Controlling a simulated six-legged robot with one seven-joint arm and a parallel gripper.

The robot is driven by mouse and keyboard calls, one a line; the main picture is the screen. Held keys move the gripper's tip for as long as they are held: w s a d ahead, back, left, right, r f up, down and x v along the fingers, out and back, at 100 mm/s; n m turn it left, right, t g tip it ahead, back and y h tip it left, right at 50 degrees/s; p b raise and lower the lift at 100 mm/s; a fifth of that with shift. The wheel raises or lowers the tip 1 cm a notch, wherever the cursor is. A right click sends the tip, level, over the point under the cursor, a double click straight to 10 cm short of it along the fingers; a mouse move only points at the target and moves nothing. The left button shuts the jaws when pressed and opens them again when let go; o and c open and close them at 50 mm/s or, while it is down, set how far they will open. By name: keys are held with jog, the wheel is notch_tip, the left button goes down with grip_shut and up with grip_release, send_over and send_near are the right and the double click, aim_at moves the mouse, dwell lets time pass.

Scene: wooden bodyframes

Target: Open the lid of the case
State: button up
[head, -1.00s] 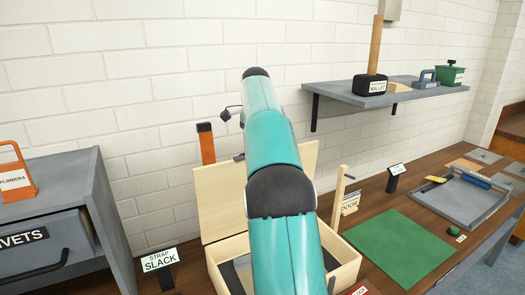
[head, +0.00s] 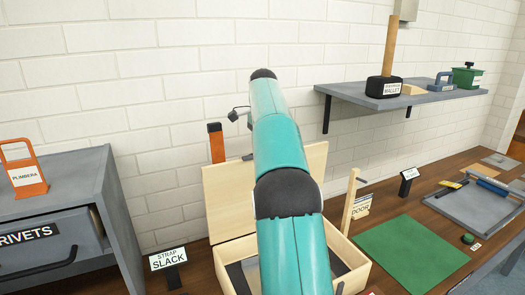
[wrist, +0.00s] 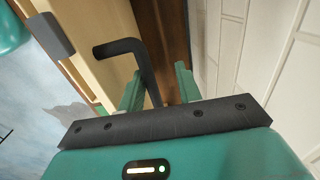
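The case is a pale wooden box (head: 355,278) on the bench in the head view, partly hidden behind my arm. Its lid (head: 228,205) stands raised at the back, near the wall. Dark contents show inside. In the wrist view, pale wood (wrist: 98,45) lies at upper left, and a bent black handle (wrist: 147,72) reaches down between my fingers. My gripper (wrist: 158,88) has its two green fingers apart, one on each side of the handle's lower end. I cannot tell whether either finger touches it. My arm hides the gripper in the head view.
A grey RIVETS cabinet (head: 85,180) stands at left, with an orange tool on top. A SLACK sign (head: 168,260) stands beside the case. At right are a wooden post (head: 350,200), a green mat (head: 410,250), a grey tray (head: 475,205) and a wall shelf (head: 400,98).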

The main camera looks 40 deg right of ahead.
jog(key=s+a+r, duration=0.1)
jog(key=r, duration=0.2)
jog(key=s+a+r, duration=0.1)
jog(key=s+r, duration=0.1)
jog(key=r, duration=0.1)
jog(key=s+r, duration=0.2)
jog(key=r, duration=0.1)
jog(key=shift+a+r, duration=0.35)
jog(key=shift+a, duration=0.05)
jog(key=s+a+r, duration=0.3)
jog(key=s+a, duration=0.1)
jog(key=s, duration=0.3)
jog(key=shift+s+a+r, duration=0.15)
jog(key=shift+r, duration=0.1)
jog(key=shift+s, duration=0.1)
